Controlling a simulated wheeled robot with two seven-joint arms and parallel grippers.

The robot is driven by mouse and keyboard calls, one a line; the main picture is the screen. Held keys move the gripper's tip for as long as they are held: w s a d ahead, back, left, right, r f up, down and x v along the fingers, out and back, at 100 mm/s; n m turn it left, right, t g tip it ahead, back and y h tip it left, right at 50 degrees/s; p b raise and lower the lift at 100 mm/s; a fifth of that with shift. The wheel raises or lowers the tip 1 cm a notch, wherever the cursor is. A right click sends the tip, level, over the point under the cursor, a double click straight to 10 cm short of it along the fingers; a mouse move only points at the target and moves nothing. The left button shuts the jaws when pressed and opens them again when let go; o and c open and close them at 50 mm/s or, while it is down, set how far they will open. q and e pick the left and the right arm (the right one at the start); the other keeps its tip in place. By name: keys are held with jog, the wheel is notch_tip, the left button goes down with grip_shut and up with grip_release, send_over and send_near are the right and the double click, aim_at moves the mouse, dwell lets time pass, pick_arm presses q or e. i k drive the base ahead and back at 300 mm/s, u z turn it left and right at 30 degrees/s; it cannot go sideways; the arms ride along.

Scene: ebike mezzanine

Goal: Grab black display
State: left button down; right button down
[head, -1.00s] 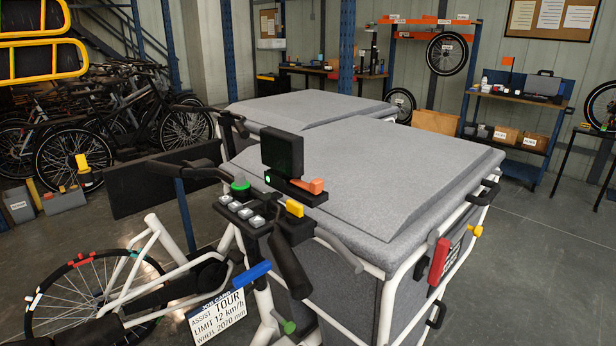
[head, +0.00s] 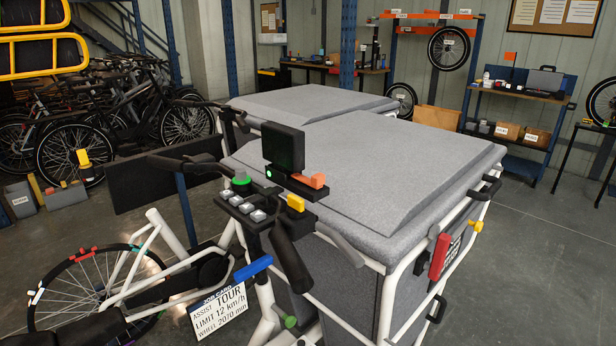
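The black display (head: 284,147) is a small upright dark block on the handlebar of the near cargo bike, left of the picture's middle. It sits on a dark mount with an orange lever (head: 315,180) at its right and a small green light at its left. Below it is a dark control panel with silver buttons (head: 243,205), a green round knob (head: 240,180) and a yellow piece (head: 296,203). Neither of my grippers shows in the head view.
A large grey cargo box (head: 380,175) in a white frame fills the middle right. A job card (head: 221,308) reading "TOUR" stands low near the white bike frame. Parked bikes stand at the left, a workshop shelf (head: 515,95) at the back right. The floor at the right is clear.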

aim_at(282, 145)
jog(key=u, duration=2.35)
jog(key=k, duration=1.05)
jog(key=z, duration=1.55)
jog(key=i, duration=0.5)
